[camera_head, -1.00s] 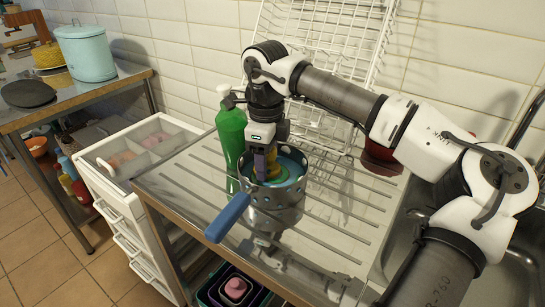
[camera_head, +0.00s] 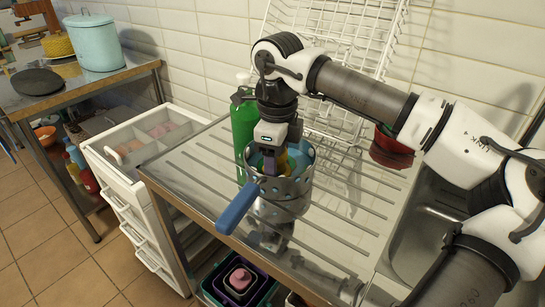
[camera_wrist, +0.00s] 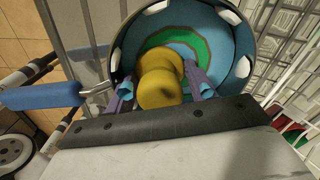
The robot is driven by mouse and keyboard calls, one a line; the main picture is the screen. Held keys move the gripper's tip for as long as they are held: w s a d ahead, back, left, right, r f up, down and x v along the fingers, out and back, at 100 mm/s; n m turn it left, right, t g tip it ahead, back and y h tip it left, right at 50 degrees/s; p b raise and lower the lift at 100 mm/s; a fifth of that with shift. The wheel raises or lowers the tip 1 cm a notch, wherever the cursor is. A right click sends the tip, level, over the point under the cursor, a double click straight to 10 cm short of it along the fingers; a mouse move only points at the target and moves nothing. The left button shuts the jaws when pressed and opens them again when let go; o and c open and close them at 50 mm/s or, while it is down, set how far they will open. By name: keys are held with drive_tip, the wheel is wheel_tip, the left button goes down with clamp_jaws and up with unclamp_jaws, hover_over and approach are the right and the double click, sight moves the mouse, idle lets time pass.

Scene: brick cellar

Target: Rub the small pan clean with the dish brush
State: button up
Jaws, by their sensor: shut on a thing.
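The small pan (camera_head: 286,190) stands upright on the ribbed metal drainboard. It looks like a round steel vessel with holes in its wall, a blue inside and a blue handle (camera_head: 238,208) pointing to the front left. In the wrist view the pan (camera_wrist: 232,60) shows a green ring-like patch on its floor. My gripper (camera_head: 276,168) points down into the pan, its purple fingers shut on the yellow dish brush (camera_wrist: 160,78). The brush's lower end is hidden; I cannot tell whether it touches the floor.
A green bottle (camera_head: 243,130) stands close behind the pan on the left. A white wire rack (camera_head: 330,60) leans at the wall behind. A red jar (camera_head: 391,148) stands to the right, near the sink (camera_head: 430,225). The drainboard (camera_head: 335,225) in front right is free.

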drive_tip(key=shift+d+r, duration=0.1)
drive_tip(key=shift+d, duration=0.85)
drive_tip(key=shift+w+d, duration=0.55)
drive_tip(key=shift+d, duration=0.15)
drive_tip(key=shift+w+p, duration=0.4)
drive_tip(key=shift+w, duration=0.65)
drive_tip(key=shift+w+a, duration=0.55)
drive_tip(key=shift+w, duration=0.1)
drive_tip(key=shift+w+a, duration=0.1)
drive_tip(key=shift+a, duration=0.9)
drive_tip(key=shift+s+a, duration=0.55)
drive_tip(key=shift+a, duration=0.15)
drive_tip(key=shift+s+a, duration=0.1)
drive_tip(key=shift+s, duration=0.95)
drive_tip(key=shift+s+d+b, duration=0.5)
drive_tip(key=shift+s+d, duration=0.15)
drive_tip(key=shift+s, duration=0.1)
